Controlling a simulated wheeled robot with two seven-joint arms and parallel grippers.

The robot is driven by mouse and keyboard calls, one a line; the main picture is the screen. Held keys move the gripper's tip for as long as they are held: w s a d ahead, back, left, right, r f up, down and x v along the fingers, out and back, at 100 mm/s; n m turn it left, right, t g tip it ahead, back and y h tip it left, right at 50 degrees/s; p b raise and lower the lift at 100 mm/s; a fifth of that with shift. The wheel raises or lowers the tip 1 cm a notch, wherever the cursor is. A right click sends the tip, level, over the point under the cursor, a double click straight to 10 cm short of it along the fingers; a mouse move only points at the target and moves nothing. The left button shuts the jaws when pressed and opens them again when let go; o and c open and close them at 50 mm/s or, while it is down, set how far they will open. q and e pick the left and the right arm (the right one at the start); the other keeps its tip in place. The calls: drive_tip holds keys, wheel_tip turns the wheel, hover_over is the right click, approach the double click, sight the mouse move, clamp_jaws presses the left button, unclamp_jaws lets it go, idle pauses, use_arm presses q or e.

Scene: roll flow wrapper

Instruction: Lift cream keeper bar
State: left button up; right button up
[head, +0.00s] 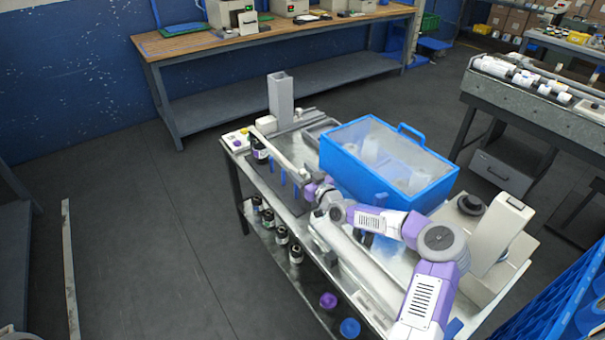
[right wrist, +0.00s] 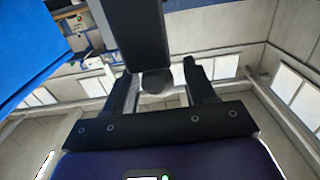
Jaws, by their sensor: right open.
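A long pale bar, which looks like the cream keeper bar (head: 274,152), lies along the left part of the bench-top machine. My right arm reaches over the bench from the lower right. Its gripper (head: 318,192) is near the front end of that bar, small and partly hidden by my wrist. In the right wrist view my right gripper (right wrist: 162,90) has its two dark fingers apart. A dark bar-like part (right wrist: 137,30) with a round end comes down between or behind them; I cannot tell whether they touch it. My left gripper is not in view.
A blue bin (head: 438,190) with a clear top stands right behind my right arm. A grey upright post (head: 281,98) rises at the bench's back. A white roll (head: 355,262) lies along the front. Dark bottles (head: 281,235) stand on the lower shelf.

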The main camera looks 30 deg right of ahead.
clamp_jaws()
